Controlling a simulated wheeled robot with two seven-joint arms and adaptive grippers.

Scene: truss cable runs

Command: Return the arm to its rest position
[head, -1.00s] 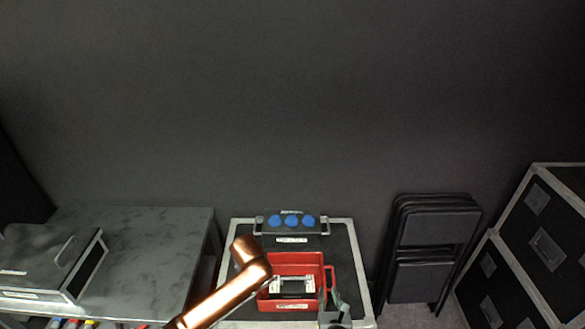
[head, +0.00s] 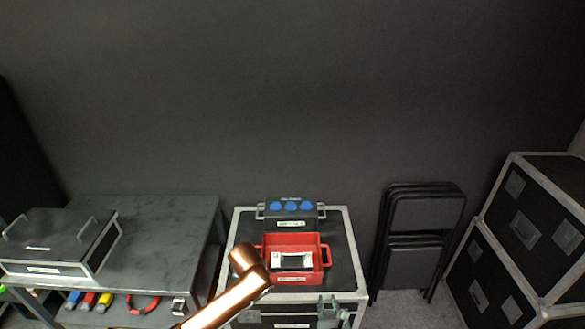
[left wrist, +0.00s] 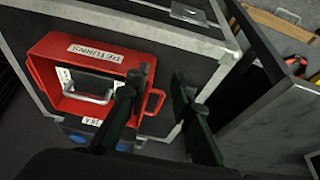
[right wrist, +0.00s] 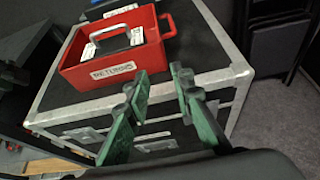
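A red box (head: 297,279) labelled RETURNS stands on a black case and holds a grey-and-white item with a handle (right wrist: 120,39). My right gripper (head: 334,306) is in front of the box, near the case's front edge. In the right wrist view its green fingers (right wrist: 158,78) are apart with nothing between them. In the left wrist view my left gripper (left wrist: 161,78) has its dark fingers apart and empty. One finger overlaps the box in that picture; I cannot tell if they touch. The left gripper cannot be made out in the head view, where my copper arm link crosses in.
A blue-socketed power box (head: 291,213) sits behind the red box on the metal-edged case (head: 345,245). A grey table (head: 165,235) with a dark case stands left, with coloured items on its lower shelf. Folded chairs (head: 420,235) and stacked flight cases (head: 520,235) stand right.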

